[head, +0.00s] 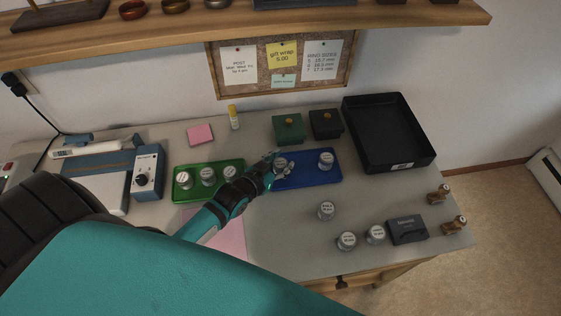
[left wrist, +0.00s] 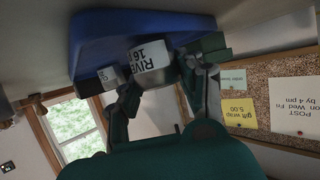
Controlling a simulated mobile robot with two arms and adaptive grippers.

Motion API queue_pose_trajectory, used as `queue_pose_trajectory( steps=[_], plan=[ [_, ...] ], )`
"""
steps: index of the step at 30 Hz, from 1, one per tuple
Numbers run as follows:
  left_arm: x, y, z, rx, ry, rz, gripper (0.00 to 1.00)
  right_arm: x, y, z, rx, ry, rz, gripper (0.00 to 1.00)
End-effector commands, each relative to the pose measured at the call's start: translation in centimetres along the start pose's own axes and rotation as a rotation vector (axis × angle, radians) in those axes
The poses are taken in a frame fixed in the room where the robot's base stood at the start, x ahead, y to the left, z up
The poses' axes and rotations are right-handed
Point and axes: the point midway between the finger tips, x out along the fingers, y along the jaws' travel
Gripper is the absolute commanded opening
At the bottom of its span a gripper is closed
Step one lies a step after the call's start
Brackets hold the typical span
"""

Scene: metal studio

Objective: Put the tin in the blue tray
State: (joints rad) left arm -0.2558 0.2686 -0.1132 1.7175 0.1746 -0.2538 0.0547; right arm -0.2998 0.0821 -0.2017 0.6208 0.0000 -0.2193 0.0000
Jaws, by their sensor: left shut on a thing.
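The blue tray (head: 308,173) lies on the bench, right of the green tray. My left gripper (head: 278,166) is over its left part, shut on a small grey tin with a white-labelled lid (head: 281,162). In the left wrist view, the held tin (left wrist: 150,58) is between the fingers (left wrist: 162,85), against the blue tray (left wrist: 105,35). I cannot tell whether it touches the tray floor. Another tin (head: 326,160) stands at the tray's right end. My right gripper is not in view.
The green tray (head: 236,163) holds several tins. Loose tins (head: 326,210) and a dark block (head: 407,229) stand at front right. Green (head: 288,130) and black boxes (head: 326,124) stand behind the blue tray. A large black tray (head: 425,152) is at right.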

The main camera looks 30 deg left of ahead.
Motion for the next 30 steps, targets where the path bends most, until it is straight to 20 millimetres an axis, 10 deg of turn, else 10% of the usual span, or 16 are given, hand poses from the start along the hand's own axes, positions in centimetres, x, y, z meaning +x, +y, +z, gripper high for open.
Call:
queue_pose_trajectory(
  steps=[12, 13, 18, 30],
  plan=[
    [0.3, 0.0, 0.6, 0.0, 0.002, 0.0, 0.06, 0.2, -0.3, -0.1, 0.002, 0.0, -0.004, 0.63],
    [0.3, 0.0, 0.6, 0.0, 0.002, 0.0, 0.4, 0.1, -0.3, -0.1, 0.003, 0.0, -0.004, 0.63],
    [0.2, 0.0, 0.6, 0.0, 0.002, 0.0, 0.61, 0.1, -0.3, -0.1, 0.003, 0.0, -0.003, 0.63],
    [-0.8, 0.1, 0.4, 0.0, 0.0, 0.0, 0.61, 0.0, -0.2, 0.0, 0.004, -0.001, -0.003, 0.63]
  ],
)
